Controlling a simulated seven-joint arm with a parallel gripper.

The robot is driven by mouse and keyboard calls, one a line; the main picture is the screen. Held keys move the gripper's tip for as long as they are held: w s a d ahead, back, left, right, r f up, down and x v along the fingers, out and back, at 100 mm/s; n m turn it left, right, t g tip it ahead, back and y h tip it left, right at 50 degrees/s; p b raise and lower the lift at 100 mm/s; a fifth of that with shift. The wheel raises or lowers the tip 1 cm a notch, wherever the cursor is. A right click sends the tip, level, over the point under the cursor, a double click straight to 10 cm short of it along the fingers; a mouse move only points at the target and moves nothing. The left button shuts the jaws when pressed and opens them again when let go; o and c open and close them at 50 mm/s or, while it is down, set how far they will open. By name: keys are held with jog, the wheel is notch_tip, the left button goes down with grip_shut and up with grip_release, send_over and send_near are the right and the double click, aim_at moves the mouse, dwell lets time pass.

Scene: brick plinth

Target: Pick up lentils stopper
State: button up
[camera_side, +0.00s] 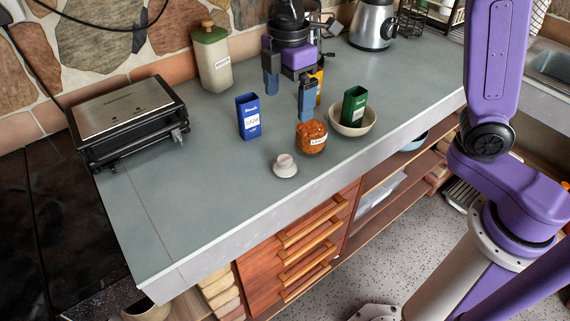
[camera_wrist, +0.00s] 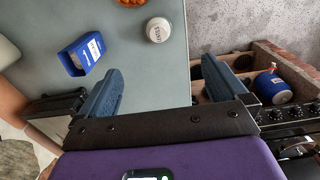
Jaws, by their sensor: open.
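The lentils stopper (camera_side: 285,165) is a small pale knob on a wider round base. It stands on the grey counter in front of the jar of orange lentils (camera_side: 311,138). In the wrist view the stopper (camera_wrist: 158,30) is a white disc with lettering, ahead of my fingers and between their lines. The lentils jar (camera_wrist: 132,2) is cut off at the top edge there. My gripper (camera_side: 289,97) is open and empty, above the counter and farther back than the stopper. Its two blue fingers (camera_wrist: 163,68) are spread wide in the wrist view and touch nothing.
A blue box (camera_side: 248,117) stands left of my gripper. A green box (camera_side: 354,106) stands in a cream bowl (camera_side: 370,126) to the right. The counter left of the stopper is clear.

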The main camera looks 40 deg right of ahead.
send_over(285, 159)
notch_tip(285, 159, down, 12)
jog(key=shift+s+d+f, duration=0.15)
jog(key=shift+f, duration=2.6)
jog(key=c, duration=1.1)
